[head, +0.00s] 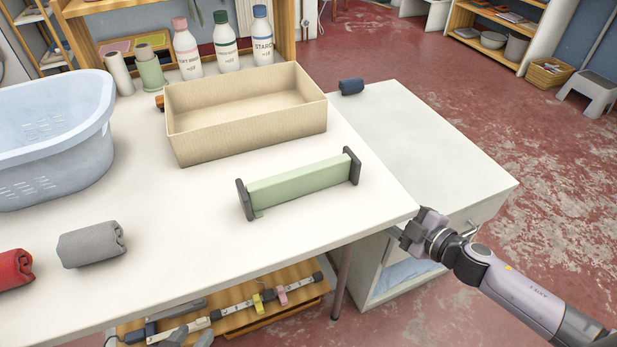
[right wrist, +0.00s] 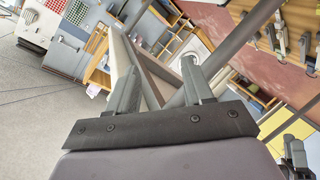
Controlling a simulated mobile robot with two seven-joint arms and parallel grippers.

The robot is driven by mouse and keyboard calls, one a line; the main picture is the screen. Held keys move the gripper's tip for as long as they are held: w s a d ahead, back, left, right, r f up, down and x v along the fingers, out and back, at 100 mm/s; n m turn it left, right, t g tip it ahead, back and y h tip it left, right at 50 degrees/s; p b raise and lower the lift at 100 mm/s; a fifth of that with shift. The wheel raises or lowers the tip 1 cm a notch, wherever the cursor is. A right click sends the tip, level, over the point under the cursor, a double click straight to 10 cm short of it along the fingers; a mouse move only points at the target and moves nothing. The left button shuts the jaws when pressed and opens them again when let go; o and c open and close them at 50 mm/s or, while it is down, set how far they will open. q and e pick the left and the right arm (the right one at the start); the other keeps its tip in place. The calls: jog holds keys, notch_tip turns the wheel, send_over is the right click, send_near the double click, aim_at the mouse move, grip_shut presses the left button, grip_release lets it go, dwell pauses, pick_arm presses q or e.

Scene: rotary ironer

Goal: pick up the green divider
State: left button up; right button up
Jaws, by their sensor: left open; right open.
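The green divider (head: 298,184) is a long pale green bar with a dark grey end plate at each end. It stands on the white table (head: 220,240), in front of the beige box. The divider cannot be made out in that view.
The open beige box (head: 245,147) stands behind the divider. A blue laundry basket (head: 60,150), a grey roll (head: 91,245) and a red roll (head: 12,270) are on the left. Three bottles (head: 224,42) stand at the back. A lower white cabinet (head: 430,150) adjoins on the right.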

jog(key=w+d+r+n+g, duration=0.1)
jog(key=w+d+r+n, duration=0.25)
jog(key=d, duration=0.25)
jog(key=w+d+r+n+g, duration=0.1)
jog(key=w+d+r+n, duration=0.3)
jog(key=d, duration=0.3)
jog(key=w+a+r+n+g+y, duration=0.15)
jog(key=a+r, duration=0.25)
jog(key=a, duration=0.4)
jog(key=w+a+r+n+g+y, duration=0.1)
jog(key=w+a+r+g+y, duration=0.2)
jog(key=a, duration=0.5)
jog(key=n+g+h, duration=0.7)
jog(key=n+h, duration=0.5)
jog(key=n, duration=1.9)
send_near(309, 168)
jog(key=shift+a+t, duration=0.15)
jog(key=shift+t, duration=0.1)
jog(key=shift+s+f, duration=0.1)
jog(key=shift+f, duration=0.15)
jog(key=shift+n, duration=0.3)
notch_tip(309, 168, down, 6)
jog(key=shift+r, duration=0.1)
jog(key=shift+s+f, duration=0.1)
jog(key=shift+f, duration=2.7)
grip_shut()
